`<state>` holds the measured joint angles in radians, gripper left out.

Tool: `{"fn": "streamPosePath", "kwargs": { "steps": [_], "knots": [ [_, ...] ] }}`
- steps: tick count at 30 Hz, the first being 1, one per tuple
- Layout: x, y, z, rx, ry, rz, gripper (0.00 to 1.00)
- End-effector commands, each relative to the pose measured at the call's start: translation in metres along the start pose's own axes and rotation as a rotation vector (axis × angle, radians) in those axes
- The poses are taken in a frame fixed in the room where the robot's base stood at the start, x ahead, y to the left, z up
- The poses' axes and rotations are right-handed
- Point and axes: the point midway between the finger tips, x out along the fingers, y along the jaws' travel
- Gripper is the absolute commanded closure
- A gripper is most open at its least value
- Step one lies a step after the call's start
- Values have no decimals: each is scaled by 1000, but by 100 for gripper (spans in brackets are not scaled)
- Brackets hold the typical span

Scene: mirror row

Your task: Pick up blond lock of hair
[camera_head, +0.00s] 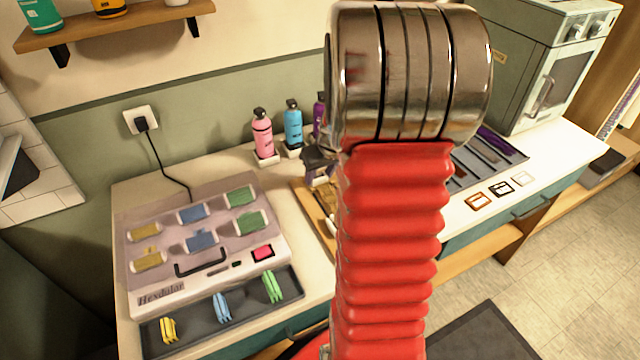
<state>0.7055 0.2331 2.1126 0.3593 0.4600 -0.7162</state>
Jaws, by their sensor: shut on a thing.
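My gripper (318,163) shows as a dark shape just left of my red arm, above a wooden board on the counter. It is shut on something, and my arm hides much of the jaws. A tan, blond-looking piece (326,197), which looks like the lock of hair, shows just below the jaws. I cannot make out its full shape or whether it touches the board (303,200).
A grey Hexdalar machine (150,275) with coloured rollers stands at left, with a dark tray (195,337) in front. Pink (262,135), blue (293,125) and purple (319,115) bottles stand behind the gripper. A dark tray of strips (512,150) and small swatches (500,188) lie right.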

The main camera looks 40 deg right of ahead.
Motion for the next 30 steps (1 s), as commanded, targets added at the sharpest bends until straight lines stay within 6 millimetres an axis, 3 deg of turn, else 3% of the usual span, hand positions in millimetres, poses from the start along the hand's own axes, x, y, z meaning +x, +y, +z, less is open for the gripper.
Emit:
{"fn": "streamPosePath", "kwargs": {
  "steps": [8,17,23,30],
  "knots": [
    [0,0,0,0,0,0,84],
    [-3,0,-2,-1,1,0,84],
    [-22,0,-10,-1,4,1,85],
    [-61,0,-26,-2,4,1,85]
  ]
}}
